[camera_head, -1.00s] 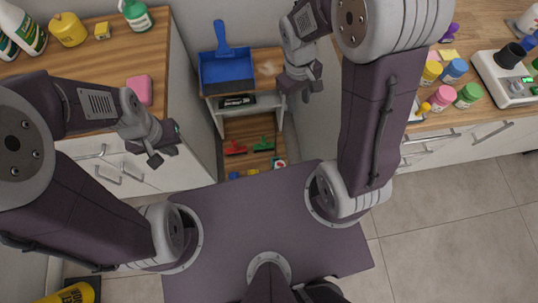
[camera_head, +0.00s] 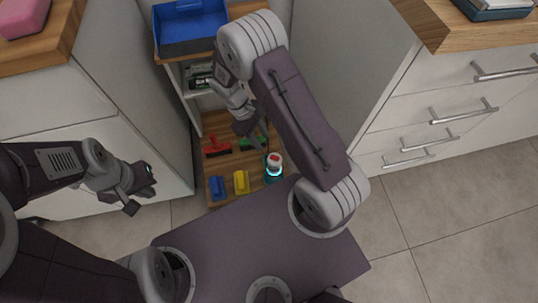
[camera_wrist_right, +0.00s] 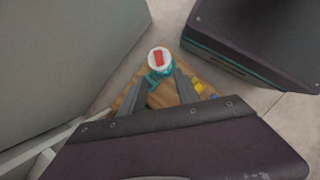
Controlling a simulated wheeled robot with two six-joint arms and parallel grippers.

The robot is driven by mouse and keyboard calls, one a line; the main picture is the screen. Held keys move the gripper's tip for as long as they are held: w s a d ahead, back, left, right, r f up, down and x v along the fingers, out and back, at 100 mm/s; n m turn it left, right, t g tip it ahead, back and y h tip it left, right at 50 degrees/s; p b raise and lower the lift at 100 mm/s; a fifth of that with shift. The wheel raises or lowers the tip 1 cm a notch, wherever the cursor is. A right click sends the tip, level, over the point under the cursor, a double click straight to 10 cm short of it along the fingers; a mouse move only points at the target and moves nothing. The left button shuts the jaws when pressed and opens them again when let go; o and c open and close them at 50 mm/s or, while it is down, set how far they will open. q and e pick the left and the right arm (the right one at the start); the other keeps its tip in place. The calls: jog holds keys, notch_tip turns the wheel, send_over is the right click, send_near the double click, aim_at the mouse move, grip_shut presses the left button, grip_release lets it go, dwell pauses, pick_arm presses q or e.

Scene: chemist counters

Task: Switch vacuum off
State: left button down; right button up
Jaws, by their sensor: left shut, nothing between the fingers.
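The vacuum (camera_head: 274,168) is a small upright device with a white top, a red switch and a glowing teal ring. It stands at the right front of the low wooden shelf. In the right wrist view the vacuum (camera_wrist_right: 160,60) shows just beyond my right fingertips, its red switch facing the camera. My right gripper (camera_head: 252,135) is above the shelf, up and left of the vacuum in the head view. In the wrist view its fingers (camera_wrist_right: 160,78) are apart with nothing gripped. My left gripper (camera_head: 143,190) is shut and empty, left of the shelf.
Red (camera_head: 217,147), green (camera_head: 250,143), blue (camera_head: 217,187) and yellow (camera_head: 241,181) items lie on the low shelf. White cabinets (camera_head: 340,75) flank the shelf on both sides. Tiled floor (camera_head: 440,215) is free at right.

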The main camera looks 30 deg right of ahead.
aim_at(272, 156)
jog(key=b+x, duration=0.6)
jog(key=x, duration=0.2)
jog(key=shift+s+f, duration=0.15)
jog(key=shift+f, duration=0.15)
jog(key=shift+d, duration=0.1)
